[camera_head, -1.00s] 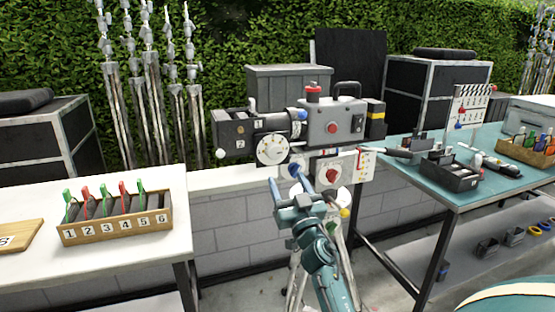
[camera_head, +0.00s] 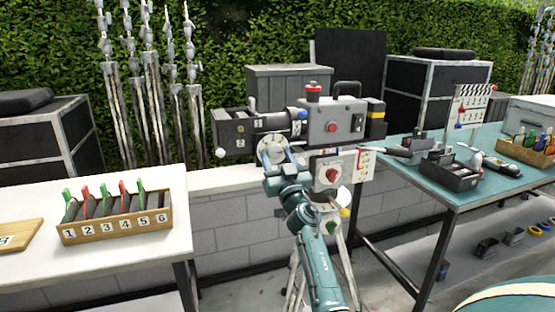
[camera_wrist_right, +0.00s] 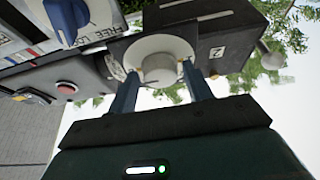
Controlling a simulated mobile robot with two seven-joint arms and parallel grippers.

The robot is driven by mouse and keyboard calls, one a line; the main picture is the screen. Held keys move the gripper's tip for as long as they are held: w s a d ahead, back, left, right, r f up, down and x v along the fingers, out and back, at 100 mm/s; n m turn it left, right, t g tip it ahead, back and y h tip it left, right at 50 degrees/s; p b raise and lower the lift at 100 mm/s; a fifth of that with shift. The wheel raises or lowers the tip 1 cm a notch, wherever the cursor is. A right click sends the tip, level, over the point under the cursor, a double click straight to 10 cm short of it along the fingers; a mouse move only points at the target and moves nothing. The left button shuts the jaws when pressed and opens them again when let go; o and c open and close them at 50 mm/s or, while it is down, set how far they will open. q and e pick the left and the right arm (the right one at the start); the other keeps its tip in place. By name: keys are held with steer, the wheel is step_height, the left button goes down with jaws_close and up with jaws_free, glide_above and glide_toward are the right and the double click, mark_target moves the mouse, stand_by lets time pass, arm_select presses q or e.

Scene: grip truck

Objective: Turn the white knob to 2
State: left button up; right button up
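The white knob (camera_wrist_right: 158,68) sits at the centre of a round white dial on the camera head, beside a black box marked 2 (camera_wrist_right: 217,52). My right gripper (camera_wrist_right: 160,72) is open, with one finger on each side of the knob. The fingertips are very close to it; I cannot tell whether they touch. In the head view my right gripper (camera_head: 276,150) covers most of the dial, and its numbers cannot be read. My left gripper is not in view.
A blue knob (camera_wrist_right: 68,20) with a FREE label is close by in the wrist view. A red knob (camera_head: 332,175) is on the panel below the grey housing (camera_head: 345,120). A white table (camera_head: 150,250) stands left, a teal table (camera_head: 455,190) right.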

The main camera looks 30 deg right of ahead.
steer(key=c, duration=0.7)
steer(key=shift+c, duration=0.2)
